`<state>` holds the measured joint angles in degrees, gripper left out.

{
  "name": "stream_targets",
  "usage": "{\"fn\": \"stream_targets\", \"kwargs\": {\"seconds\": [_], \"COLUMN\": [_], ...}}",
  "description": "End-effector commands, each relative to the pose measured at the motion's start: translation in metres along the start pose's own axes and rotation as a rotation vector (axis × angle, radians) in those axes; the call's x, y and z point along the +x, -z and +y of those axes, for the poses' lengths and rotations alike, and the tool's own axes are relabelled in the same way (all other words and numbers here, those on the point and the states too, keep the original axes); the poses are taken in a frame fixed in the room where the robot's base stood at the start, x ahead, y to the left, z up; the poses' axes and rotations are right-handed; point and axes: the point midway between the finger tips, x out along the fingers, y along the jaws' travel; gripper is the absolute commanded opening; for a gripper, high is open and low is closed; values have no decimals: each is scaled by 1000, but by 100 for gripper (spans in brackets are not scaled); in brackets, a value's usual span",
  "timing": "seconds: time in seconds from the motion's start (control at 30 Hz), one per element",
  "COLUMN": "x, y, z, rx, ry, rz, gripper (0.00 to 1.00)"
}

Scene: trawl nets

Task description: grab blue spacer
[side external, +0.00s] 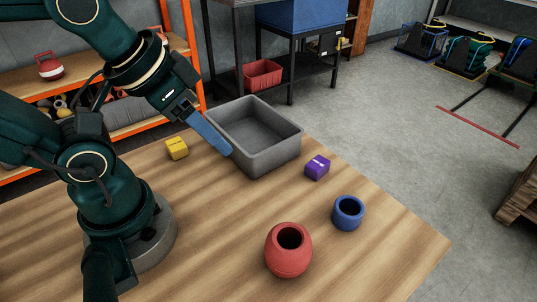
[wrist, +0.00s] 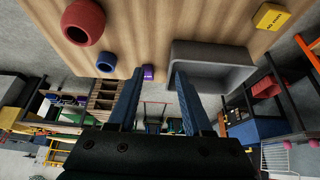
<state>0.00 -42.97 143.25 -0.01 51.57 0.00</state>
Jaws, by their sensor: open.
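The blue spacer (side external: 348,213) is a short, round, hollow piece standing upright on the wooden table, near its right edge. In the wrist view the blue spacer (wrist: 109,63) appears just left of the left finger's tip. My gripper (side external: 225,149) is up and to the left of the spacer, in front of the grey bin in the side view, well apart from the spacer. Its two blue fingers (wrist: 159,72) are spread, with nothing held between them.
A larger red hollow pot (side external: 288,250) stands left of the spacer and nearer the camera. A purple block (side external: 317,167) lies behind the spacer. An empty grey bin (side external: 276,160) stands at the table's back, with a yellow block (side external: 177,148) to its left. Bare table surrounds the spacer.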

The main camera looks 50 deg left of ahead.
Motion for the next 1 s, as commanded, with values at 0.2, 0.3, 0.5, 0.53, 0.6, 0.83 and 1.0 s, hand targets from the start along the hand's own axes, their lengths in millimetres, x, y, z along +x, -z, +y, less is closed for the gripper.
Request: {"fn": "stream_targets", "kwargs": {"seconds": [0.2, 0.3, 0.5, 0.53, 0.6, 0.83, 1.0], "x": [0, 0, -1, -3, -8, -10, -4], "y": [0, 0, -1, 0, 4, 21, 43], "z": [0, 0, 4, 7, 18, 62, 90], "rx": [0, 0, -35, -52, -105, -366, -583], "ry": [0, 0, -19, -34, -82, -288, -420], "rz": [0, 0, -10, -12, -19, -218, -409], "gripper": [100, 100, 100, 100, 100, 100, 100]}}
